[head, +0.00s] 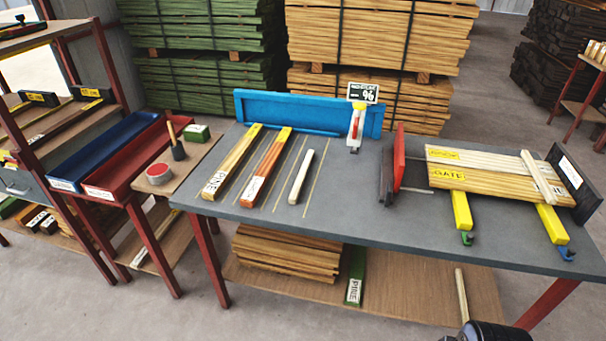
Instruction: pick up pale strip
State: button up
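A short pale strip (301,177) lies flat on the grey bench top (345,215), to the right of a strip labelled PINE (232,162) and a reddish-brown strip (266,167). Thin yellowish lines run on the bench on both sides of it. Another pale strip (537,177) lies across the boards at the right end of the bench. My gripper is not in view; only a dark rounded part, probably of my arm, shows at the bottom edge.
A red upright plate (399,158) stands mid-bench. Yellow clamps (462,211) jut from under the boards (480,178). The front middle of the bench is clear.

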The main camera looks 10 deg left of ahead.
aim_at(294, 196)
jog(key=i+j+u, duration=0.25)
jog(key=i+j, duration=0.4)
jog(key=j, duration=0.2)
jog(key=i+j+u, duration=0.3)
jog(key=i+j, duration=0.4)
jog(key=i, duration=0.05)
